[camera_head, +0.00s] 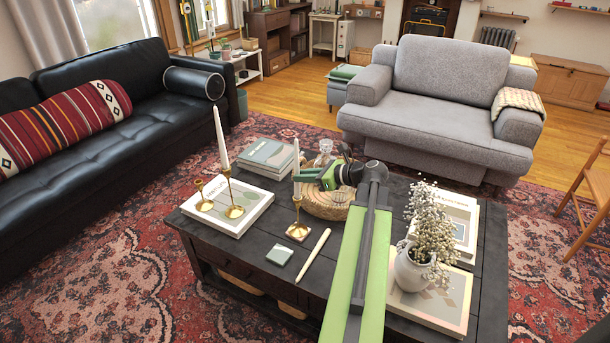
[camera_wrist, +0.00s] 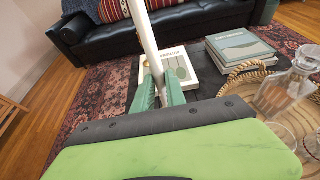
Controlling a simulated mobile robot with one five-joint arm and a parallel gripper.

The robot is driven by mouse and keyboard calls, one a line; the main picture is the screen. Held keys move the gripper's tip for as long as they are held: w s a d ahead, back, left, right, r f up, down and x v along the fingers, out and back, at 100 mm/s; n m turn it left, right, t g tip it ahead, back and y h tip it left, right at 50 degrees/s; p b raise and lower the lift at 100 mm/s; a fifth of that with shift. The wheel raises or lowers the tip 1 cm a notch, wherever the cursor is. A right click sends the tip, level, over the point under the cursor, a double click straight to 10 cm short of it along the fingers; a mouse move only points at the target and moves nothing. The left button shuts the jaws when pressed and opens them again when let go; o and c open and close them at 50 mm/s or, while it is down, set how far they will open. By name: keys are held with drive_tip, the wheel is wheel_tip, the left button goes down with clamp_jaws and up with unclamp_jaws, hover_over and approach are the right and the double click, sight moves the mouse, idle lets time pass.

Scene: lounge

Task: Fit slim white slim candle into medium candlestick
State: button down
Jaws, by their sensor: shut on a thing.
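A slim white candle (camera_head: 297,157) stands upright in my gripper (camera_head: 299,178), which is shut on it. In the wrist view the candle (camera_wrist: 146,35) passes between the two green fingers (camera_wrist: 159,92).
A taller candlestick (camera_head: 234,203) holding a white candle (camera_head: 221,137) and a shorter empty one (camera_head: 203,198) stand on a white book (camera_head: 246,220). A wicker tray (camera_head: 328,209) with glassware is behind. A green coaster (camera_head: 279,255) lies in front; a flower vase (camera_head: 412,270) stands right.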

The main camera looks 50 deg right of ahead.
drive_tip(key=shift+f+b, duration=0.5)
drive_tip(key=shift+f, duration=0.05)
drive_tip(key=c, duration=1.3)
unclamp_jaws()
drive_tip(key=p+v, duration=0.2)
drive_tip(key=v, duration=0.4)
drive_tip(key=shift+s, duration=0.15)
